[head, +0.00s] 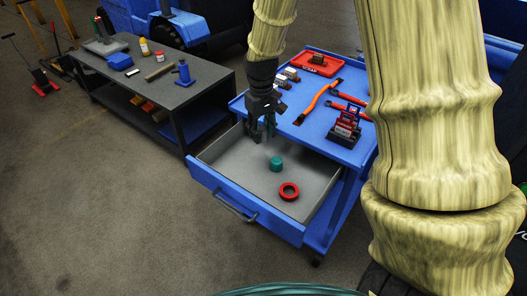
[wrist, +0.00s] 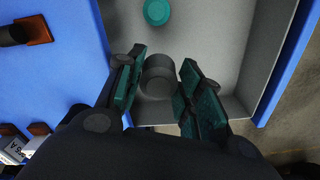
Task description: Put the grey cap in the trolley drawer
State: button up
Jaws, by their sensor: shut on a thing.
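My gripper (head: 261,128) hangs over the open trolley drawer (head: 236,160), pointing down near its back left part. In the wrist view my gripper (wrist: 160,66) is shut on the grey cap (wrist: 158,82), a round grey piece between the two green-padded fingers. The grey drawer floor lies behind the cap in that view. In the head view the cap cannot be made out among the dark fingers. A teal round piece (head: 276,164) and a red ring (head: 289,191) are in the drawer, to the right of the gripper; the teal piece also shows in the wrist view (wrist: 157,11).
The blue trolley top (head: 300,128) stands beside the gripper, holding a red tray (head: 316,62), an orange-handled tool (head: 318,98) and a red-and-black rack (head: 346,127). A dark workbench (head: 205,92) with several items stands left. Bare drawer floor surrounds the pieces.

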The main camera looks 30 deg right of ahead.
aim_at(262, 160)
jog(key=shift+f, duration=4.7)
jog(key=shift+f, duration=0.15)
jog(key=o, duration=0.5)
jog(key=shift+c, duration=0.2)
notch_tip(262, 160, up, 12)
jog(key=shift+r, duration=0.15)
